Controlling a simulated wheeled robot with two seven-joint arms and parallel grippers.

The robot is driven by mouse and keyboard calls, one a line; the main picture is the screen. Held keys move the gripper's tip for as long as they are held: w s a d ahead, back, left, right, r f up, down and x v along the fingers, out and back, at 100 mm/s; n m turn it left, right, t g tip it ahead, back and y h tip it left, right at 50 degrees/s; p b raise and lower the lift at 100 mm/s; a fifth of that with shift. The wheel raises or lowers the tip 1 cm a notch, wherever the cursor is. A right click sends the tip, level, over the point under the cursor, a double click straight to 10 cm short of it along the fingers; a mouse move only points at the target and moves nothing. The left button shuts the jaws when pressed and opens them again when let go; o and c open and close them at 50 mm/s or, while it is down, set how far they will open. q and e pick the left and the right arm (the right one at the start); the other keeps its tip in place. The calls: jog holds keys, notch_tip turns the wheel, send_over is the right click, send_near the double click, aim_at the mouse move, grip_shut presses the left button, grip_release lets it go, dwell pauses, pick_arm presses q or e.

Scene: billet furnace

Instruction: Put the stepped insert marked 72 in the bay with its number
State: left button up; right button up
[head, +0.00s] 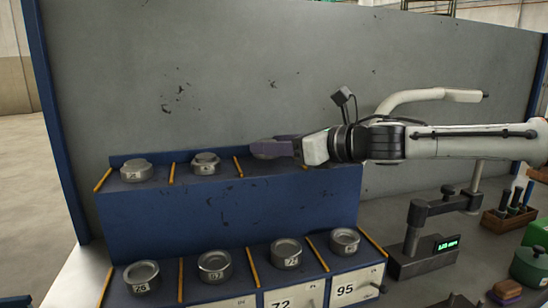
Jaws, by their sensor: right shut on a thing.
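My right gripper (266,147) comes in from the right at the upper shelf and is shut on a round metal insert (262,155), mostly hidden by the fingers. Its mark cannot be read. Two other stepped metal inserts sit to its left on the upper shelf, one far left (136,171) and one in the middle (206,164). Several stand in the lower row: one far left (141,276), one beside it (214,265), one whose small mark starts with 7 (286,252), and one at right (345,240). A white front marked 72 (290,299) is below. My left gripper is out of view.
Yellow dividers (253,265) separate the bays on the blue stepped rack (220,215). A front marked 95 (352,287) is at lower right. A gauge stand with a green display (425,254) and a green container (530,266) stand right of the rack. A grey panel rises behind.

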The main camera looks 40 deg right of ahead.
jog(key=shift+d+f, duration=0.1)
jog(key=shift+f, duration=0.7)
jog(key=shift+f+b, duration=0.15)
jog(key=shift+b, duration=0.15)
jog(key=o, duration=1.6)
jog(key=shift+c, duration=0.2)
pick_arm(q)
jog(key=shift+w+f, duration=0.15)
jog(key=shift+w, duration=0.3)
